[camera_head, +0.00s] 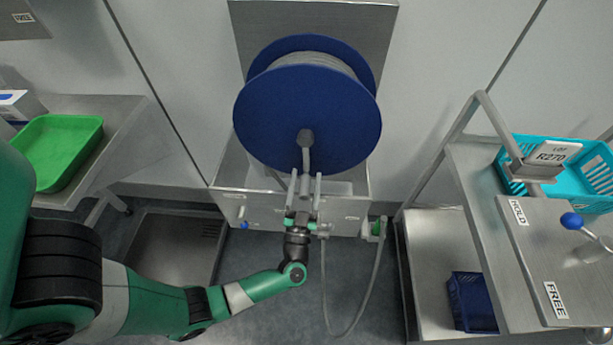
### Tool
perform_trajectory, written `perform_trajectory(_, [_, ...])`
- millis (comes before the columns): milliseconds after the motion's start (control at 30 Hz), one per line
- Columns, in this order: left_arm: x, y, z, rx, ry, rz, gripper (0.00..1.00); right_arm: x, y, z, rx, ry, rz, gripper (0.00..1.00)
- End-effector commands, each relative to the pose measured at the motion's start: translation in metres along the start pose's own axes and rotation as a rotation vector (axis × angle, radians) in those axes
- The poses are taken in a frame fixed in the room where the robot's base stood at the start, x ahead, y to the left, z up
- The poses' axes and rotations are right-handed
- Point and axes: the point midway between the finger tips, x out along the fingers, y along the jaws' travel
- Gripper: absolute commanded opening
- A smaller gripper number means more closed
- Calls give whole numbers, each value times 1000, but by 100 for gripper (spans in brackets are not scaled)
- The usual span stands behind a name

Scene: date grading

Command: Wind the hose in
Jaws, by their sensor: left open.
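A hose reel with big blue discs (300,110) stands upright on a steel box against the wall. Grey hose (322,60) is wound between its discs. A grey crank (305,150) comes out of the hub of the front disc and points down toward my left gripper. My left gripper (305,182) is open, its two fingers pointing at the reel on either side of the crank's lower end. Whether they touch it I cannot tell. A loose length of hose (377,285) hangs in a loop in front of the box, near a green-and-grey fitting (376,229) at right. My right gripper is out of view.
A green tray (62,150) sits on a steel table at left. At right, a steel cart (475,170) carries a teal basket (570,185), a panel marked HOLD and FREE (545,255) and a blue-knobbed lever (572,221). A dark blue basket (473,302) is on its lower shelf.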

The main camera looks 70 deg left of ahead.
Motion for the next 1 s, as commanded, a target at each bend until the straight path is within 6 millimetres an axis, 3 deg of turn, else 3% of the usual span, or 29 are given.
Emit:
perform_trajectory(133, [14,0,0,0,1,-1,66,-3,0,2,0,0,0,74])
perform_trajectory(400, [17,0,0,0,1,1,66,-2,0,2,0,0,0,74])
perform_trajectory(767, [16,0,0,0,1,1,1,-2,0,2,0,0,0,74])
perform_trajectory(1000, [16,0,0,0,1,1,0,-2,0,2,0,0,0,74])
